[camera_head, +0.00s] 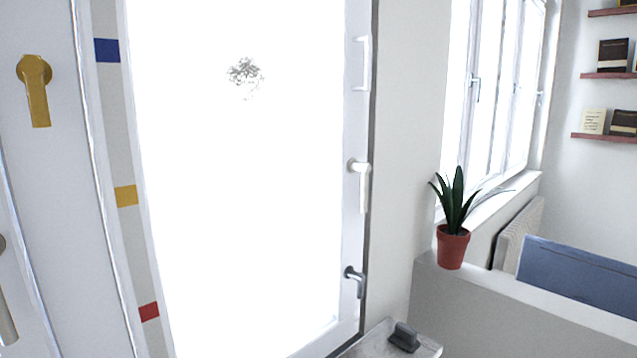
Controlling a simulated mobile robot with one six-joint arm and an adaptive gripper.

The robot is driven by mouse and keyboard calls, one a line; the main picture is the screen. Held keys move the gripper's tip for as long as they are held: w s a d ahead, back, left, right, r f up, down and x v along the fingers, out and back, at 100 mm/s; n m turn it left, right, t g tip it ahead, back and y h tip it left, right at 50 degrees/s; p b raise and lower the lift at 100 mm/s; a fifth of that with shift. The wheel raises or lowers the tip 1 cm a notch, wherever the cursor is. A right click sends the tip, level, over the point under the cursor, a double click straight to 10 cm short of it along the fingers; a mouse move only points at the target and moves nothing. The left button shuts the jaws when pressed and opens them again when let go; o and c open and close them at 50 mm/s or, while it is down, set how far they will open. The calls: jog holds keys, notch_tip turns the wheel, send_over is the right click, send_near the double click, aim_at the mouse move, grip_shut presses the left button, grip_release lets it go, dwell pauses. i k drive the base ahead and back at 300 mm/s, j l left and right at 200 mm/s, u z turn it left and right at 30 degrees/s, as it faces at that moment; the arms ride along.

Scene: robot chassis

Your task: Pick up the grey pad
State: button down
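A small dark grey object (404,338), likely the grey pad, lies at the bottom edge of the head view, right of centre. It looks like a low block with a raised part on top. It rests on a pale, light-coloured surface (430,349), near that surface's back corner. Most of this surface is cut off by the bottom of the picture. My gripper is not in view.
A glazed white door (357,120) with handles stands behind and left of the surface. A low grey partition (480,312) stands to its right, bearing a potted plant (452,246). A blue panel (585,285) and wall shelves (612,75) are farther right.

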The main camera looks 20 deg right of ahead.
aim_at(404, 336)
jog(key=i+l, duration=0.2)
jog(key=l, duration=0.25)
jog(key=i+l, duration=0.25)
jog(key=l, duration=0.15)
jog(key=i+l, duration=0.2)
jog(key=l, duration=0.25)
jog(key=i+l, duration=0.25)
jog(key=l, duration=0.2)
jog(key=z, duration=0.05)
